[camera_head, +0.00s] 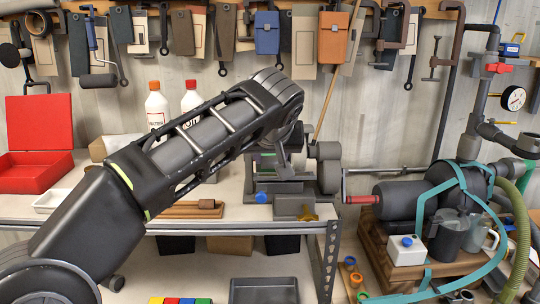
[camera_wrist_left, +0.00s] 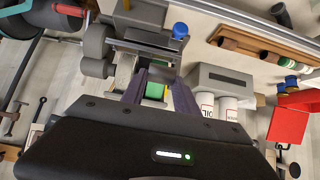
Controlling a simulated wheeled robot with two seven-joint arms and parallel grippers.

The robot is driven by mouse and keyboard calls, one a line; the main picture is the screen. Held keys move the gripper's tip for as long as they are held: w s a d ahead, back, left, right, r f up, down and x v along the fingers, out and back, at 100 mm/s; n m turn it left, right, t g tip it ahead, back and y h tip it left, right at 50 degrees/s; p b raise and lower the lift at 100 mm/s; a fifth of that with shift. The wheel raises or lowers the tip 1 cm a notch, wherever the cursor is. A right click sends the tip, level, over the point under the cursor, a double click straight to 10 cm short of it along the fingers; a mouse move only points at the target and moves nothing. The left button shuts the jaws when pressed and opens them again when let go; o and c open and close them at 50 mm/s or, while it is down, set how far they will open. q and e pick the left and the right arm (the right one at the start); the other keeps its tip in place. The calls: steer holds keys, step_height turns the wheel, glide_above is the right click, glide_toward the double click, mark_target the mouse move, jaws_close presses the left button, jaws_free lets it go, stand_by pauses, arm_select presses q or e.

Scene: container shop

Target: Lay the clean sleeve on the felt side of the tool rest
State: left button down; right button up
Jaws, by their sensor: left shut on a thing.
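My left gripper (camera_head: 284,162) hangs over the bench beside the grey bench machine (camera_head: 327,165). The machine's grey metal parts (camera_wrist_left: 145,47) lie close beyond the fingertips. I cannot make out for certain which part is the tool rest, nor its felt side. My right gripper is not in view.
A blue knob (camera_head: 262,197) and a grey block (camera_head: 291,206) are at the bench front. A wooden rack (camera_wrist_left: 237,40) holds several coloured-ended cylinders. Two bottles (camera_head: 157,108) and an open red box (camera_head: 38,140) stand left. A pump (camera_head: 410,195) stands right.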

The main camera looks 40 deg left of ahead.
mark_target(269, 177)
arm_select(q)
steer(key=shift+w+a+f, duration=0.1)
steer(key=shift+a, duration=0.2)
steer(key=shift+w+a+f, duration=0.3)
steer(key=shift+w, duration=0.25)
steer(key=x, duration=0.5)
steer(key=shift+w+a, duration=0.1)
steer(key=shift+a, duration=0.1)
steer(key=shift+b+x, duration=0.7)
steer(key=shift+x, duration=0.2)
steer(key=shift+d, duration=0.1)
steer(key=c, duration=0.9)
jaws_free()
steer(key=shift+f, duration=0.1)
steer(key=shift+o, duration=0.2)
